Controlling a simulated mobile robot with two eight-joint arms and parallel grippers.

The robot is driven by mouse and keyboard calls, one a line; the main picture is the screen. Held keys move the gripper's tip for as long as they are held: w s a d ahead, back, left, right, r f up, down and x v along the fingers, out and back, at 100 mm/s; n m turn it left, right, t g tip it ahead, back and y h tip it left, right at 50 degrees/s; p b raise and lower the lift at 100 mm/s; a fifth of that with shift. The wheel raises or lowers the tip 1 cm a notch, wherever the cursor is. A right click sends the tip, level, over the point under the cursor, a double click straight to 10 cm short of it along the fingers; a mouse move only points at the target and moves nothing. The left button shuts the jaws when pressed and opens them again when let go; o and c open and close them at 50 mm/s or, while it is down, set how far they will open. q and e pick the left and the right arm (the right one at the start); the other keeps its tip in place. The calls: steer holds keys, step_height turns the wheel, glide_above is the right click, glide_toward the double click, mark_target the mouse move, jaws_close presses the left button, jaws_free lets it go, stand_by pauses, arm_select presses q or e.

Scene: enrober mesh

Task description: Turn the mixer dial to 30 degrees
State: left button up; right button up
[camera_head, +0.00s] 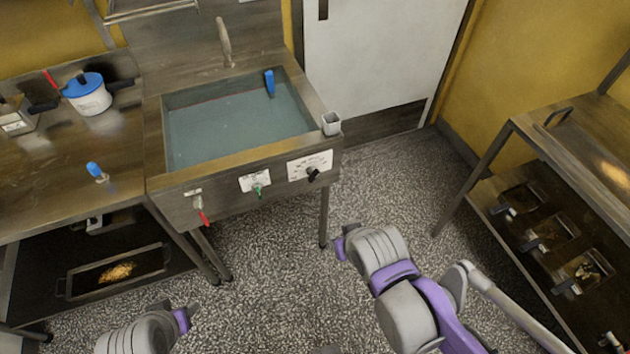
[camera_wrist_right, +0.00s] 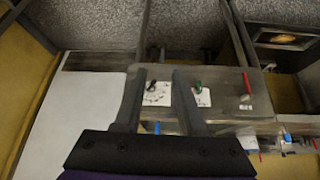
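The mixer dial, a black knob (camera_head: 312,173) on a white marked plate (camera_head: 304,165), is at the right end of the sink's front panel in the head view. In the right wrist view the black knob (camera_wrist_right: 153,84) shows on its plate (camera_wrist_right: 158,97), seen between the fingers. My right gripper (camera_wrist_right: 160,72) is open and empty, its two dark fingers apart; it appears clear of the dial. In the head view its arm is right of and in front of the dial, fingers hidden. My left arm shows at the bottom left; its fingers are not visible.
A green knob (camera_head: 257,190) and a red lever (camera_head: 202,216) sit left of the dial. The water-filled sink (camera_head: 170,100) has a small cup (camera_head: 331,123) at its right front corner. A shelf rack (camera_head: 492,150) stands at right. The floor in front is clear.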

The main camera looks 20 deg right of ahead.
steer(key=w+d+f+m+t+h+b, duration=0.1)
steer(key=w+d+f+m+t+b, duration=0.25)
steer(key=w, duration=0.35)
steer(key=w+d+f+m+t+h+b, duration=0.1)
steer(key=w+d+f+m+t+b, duration=0.15)
steer(key=w+f+b, duration=0.35)
steer(key=t+y+b, duration=0.3)
steer(key=t+b, duration=0.2)
steer(key=t, duration=0.1)
glide_toward(315, 179)
steer(key=w, duration=0.4)
steer(key=w+p, duration=0.1)
steer(key=w, duration=0.4)
steer(key=shift+w+a+r, duration=0.15)
steer(key=shift+r, duration=0.05)
arm_select(q)
step_height(315, 179, down, 16)
steer(key=s, duration=0.1)
steer(key=shift+s+r+g, duration=0.25)
steer(key=shift+s+g, duration=0.05)
steer(key=shift+s, duration=0.05)
arm_select(e)
jaws_close()
